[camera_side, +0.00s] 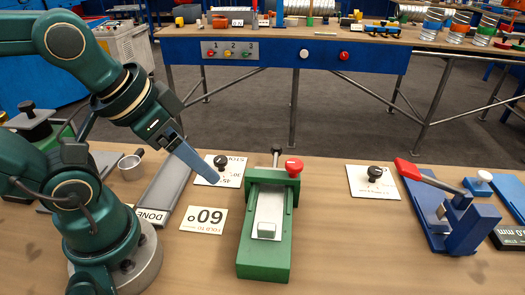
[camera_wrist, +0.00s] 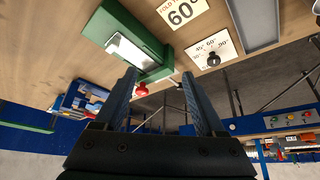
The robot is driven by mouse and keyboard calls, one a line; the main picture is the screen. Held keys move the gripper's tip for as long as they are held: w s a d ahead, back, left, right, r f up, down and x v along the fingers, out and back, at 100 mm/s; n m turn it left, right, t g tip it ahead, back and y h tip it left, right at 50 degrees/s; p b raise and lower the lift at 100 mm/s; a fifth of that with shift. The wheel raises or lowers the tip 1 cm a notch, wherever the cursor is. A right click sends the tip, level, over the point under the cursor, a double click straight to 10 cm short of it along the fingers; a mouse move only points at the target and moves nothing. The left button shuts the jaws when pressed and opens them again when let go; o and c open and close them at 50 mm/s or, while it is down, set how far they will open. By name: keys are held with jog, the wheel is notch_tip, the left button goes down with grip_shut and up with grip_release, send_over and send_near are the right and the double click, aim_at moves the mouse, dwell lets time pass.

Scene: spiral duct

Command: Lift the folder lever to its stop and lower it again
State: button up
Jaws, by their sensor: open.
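The green folder (camera_side: 265,225) stands on the bench in the middle of the side view, with a bright metal strip (camera_side: 268,212) lying along its top. A red knob (camera_side: 293,166) sits at its far right corner, and a dark-knobbed rod (camera_side: 277,152) rises at its far end; I cannot tell which belongs to the lever. My gripper (camera_side: 212,178) is open and empty, above the bench to the left of the folder. In the wrist view the folder (camera_wrist: 150,35) and red knob (camera_wrist: 141,90) show beyond my open fingers (camera_wrist: 158,78).
A "fold to 60" card (camera_side: 205,219) lies left of the folder. Dial plates with black knobs stand behind left (camera_side: 232,170) and right (camera_side: 375,183). A blue tool with a red handle (camera_side: 430,178) stands at right. A grey tray (camera_side: 163,190) lies near my base.

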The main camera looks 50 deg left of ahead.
jog(key=c, duration=0.4)
jog(key=w+r+n, duration=0.3)
jog(key=w+r, duration=0.2)
jog(key=shift+c, duration=0.2)
jog(key=n+g+h, duration=0.2)
jog(key=n+g, duration=0.2)
jog(key=n, duration=0.2)
send_over(275, 157)
jog(key=a, duration=0.1)
jog(key=s+a+f+x, duration=0.1)
jog(key=s+a+x, duration=0.1)
jog(key=x, duration=1)
jog(key=shift+s+x, duration=0.15)
jog(key=shift+x, duration=0.8)
jog(key=shift+s+x, duration=0.1)
jog(key=shift+x, duration=0.9)
jog(key=shift+a, duration=0.1)
grip_shut()
